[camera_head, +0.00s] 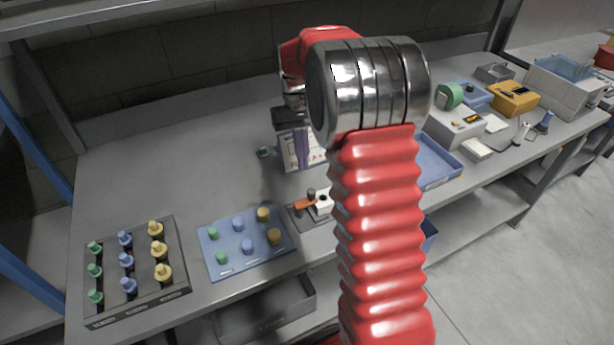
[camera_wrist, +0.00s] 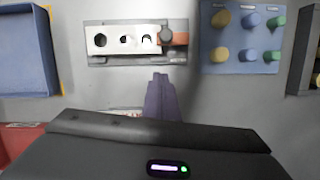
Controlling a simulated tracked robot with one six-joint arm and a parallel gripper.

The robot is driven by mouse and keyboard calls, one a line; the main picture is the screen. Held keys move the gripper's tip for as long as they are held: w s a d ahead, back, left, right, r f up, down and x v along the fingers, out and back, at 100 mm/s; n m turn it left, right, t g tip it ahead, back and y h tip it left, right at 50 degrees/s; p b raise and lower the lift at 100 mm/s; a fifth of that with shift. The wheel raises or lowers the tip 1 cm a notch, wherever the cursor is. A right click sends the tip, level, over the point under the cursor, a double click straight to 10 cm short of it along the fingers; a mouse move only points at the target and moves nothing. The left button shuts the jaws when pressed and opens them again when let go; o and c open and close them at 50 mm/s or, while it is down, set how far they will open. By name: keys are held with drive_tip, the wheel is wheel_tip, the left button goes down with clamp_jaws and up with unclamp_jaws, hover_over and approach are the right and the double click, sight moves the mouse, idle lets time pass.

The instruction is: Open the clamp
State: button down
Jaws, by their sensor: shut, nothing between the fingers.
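The clamp (camera_head: 318,206) is a small pale metal block with an orange handle (camera_head: 303,204), on a grey plate near the front of the bench. In the wrist view the clamp (camera_wrist: 123,40) shows as a block with round holes, its orange handle (camera_wrist: 178,39) at the right end beside a dark round knob. The handle looks laid low along the plate. My gripper (camera_wrist: 160,76) is shut and empty, its purple fingers apart from the clamp and just below it in the wrist view. In the head view my gripper (camera_head: 303,166) is behind the clamp; my arm hides part of the area.
A blue board with pegs (camera_head: 230,261) and a black rack of coloured pegs (camera_head: 128,301) lie left. A blue tray (camera_head: 440,180) and instruments, including a yellow box (camera_head: 515,98), stand right. The bench at back left is clear.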

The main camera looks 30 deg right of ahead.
sight(306, 199)
drive_tip(key=shift+s+a+f, duration=0.1)
drive_tip(key=shift+s+f, duration=0.3)
drive_tip(key=shift+s, duration=0.35)
drive_tip(key=shift+s+a+f, duration=0.15)
drive_tip(key=shift+s+f, duration=0.2)
drive_tip(key=shift+s, duration=0.4)
drive_tip(key=shift+s+a+f, duration=0.1)
drive_tip(key=shift+s+f, duration=0.3)
drive_tip(key=shift+s, duration=0.35)
drive_tip(key=shift+a, duration=0.15)
drive_tip(key=shift+s+d+m, duration=0.1)
drive_tip(key=shift+d+m, duration=0.1)
drive_tip(key=shift+m, duration=0.1)
